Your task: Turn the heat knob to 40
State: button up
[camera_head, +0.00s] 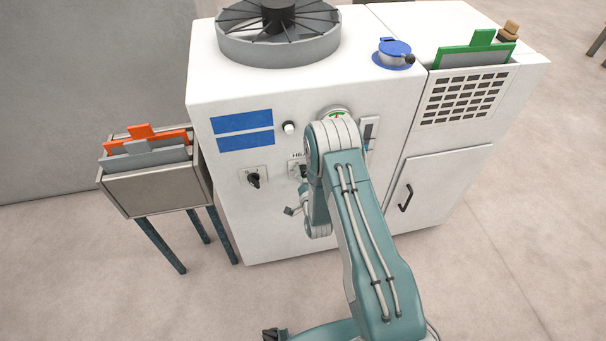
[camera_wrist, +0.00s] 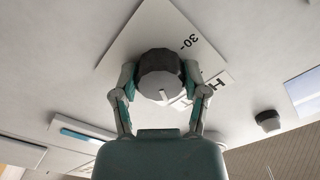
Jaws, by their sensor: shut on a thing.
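The heat knob (camera_wrist: 160,72) is a dark faceted dial on a white plate (camera_wrist: 150,36). The plate shows "30" with a tick and part of a large "H" in the wrist view. A pale pointer mark on the knob faces the lower side of that picture; no number shows beside it. My gripper (camera_wrist: 163,91) has one finger on each side of the knob and is shut on it. In the head view the plate (camera_head: 293,171) under the "HEA" lettering is partly covered by my arm, which also hides most of the gripper.
The white machine has a second black knob (camera_head: 254,180) to the left, a round white button (camera_head: 288,128), a gauge (camera_head: 336,113) and a switch slot (camera_head: 368,132). A grey bin (camera_head: 155,190) with orange and grey panels stands left. A cabinet door handle (camera_head: 405,198) is at right.

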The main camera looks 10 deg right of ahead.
jog(key=o, duration=1.1)
jog(key=shift+w+r, duration=0.1)
jog(key=shift+w, duration=0.05)
jog(key=shift+o, duration=0.2)
jog(key=shift+d, duration=0.1)
jog(key=s, duration=1.2)
